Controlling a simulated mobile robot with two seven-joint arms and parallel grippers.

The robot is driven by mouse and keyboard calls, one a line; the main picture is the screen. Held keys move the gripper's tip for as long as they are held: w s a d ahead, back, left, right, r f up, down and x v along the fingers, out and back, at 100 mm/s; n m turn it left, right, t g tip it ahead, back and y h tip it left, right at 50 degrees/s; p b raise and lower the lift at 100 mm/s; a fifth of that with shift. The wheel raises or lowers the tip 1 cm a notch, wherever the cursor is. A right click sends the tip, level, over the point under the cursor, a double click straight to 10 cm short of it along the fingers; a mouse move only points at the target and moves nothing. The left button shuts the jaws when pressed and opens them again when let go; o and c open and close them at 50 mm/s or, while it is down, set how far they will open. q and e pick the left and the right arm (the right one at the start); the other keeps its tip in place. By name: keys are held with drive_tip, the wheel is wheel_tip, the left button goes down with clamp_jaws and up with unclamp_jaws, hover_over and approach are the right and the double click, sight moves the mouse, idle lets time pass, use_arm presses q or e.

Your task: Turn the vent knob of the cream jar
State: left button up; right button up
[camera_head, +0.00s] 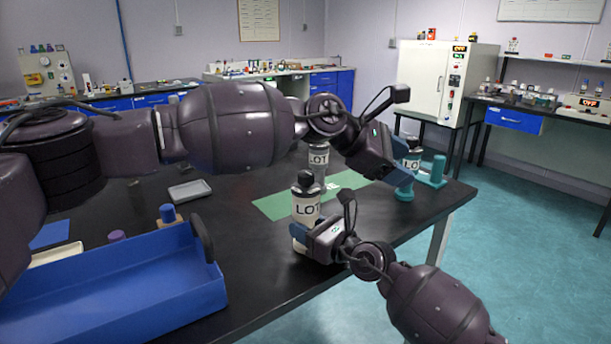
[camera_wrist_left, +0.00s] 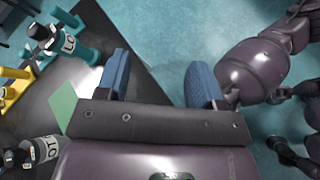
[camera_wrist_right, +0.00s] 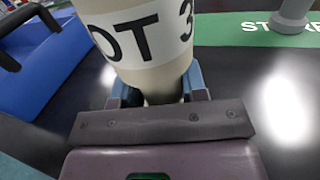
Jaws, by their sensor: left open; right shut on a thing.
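The cream jar (camera_head: 306,208) stands upright over the black table near its front edge, with a dark vent knob (camera_head: 305,181) on top. My right gripper (camera_head: 316,236) is shut around its lower body. The right wrist view shows the cream jar (camera_wrist_right: 145,45) between the blue fingers of the right gripper (camera_wrist_right: 157,88); its top is out of that view. My left gripper (camera_head: 397,176) is open, beyond and to the right of the cream jar. Its fingers (camera_wrist_left: 160,82) have nothing between them in the left wrist view.
A grey jar (camera_head: 318,172) stands on the green mat (camera_head: 272,205) behind the cream jar. A teal jar (camera_head: 412,158) is close to my left gripper, beside a teal stand (camera_head: 435,172). A blue tray (camera_head: 150,285) and a grey dish (camera_head: 189,190) lie to the left.

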use_arm(q)
drive_tip(key=s+d+h, duration=0.1)
drive_tip(key=h, duration=0.1)
drive_tip(key=n+t+y, duration=1.2)
drive_tip(key=n+t, duration=0.5)
drive_tip(key=n, duration=0.4)
approach(305, 177)
drive_tip(key=w, duration=0.7)
drive_tip(key=w+d, duration=0.1)
drive_tip(key=w, duration=0.2)
drive_tip(key=shift+w+d+r, duration=0.1)
drive_tip(key=shift+w+r, duration=0.1)
drive_tip(key=shift+w, duration=0.1)
drive_tip(key=c, duration=0.9)
drive_tip(key=shift+c, duration=0.2)
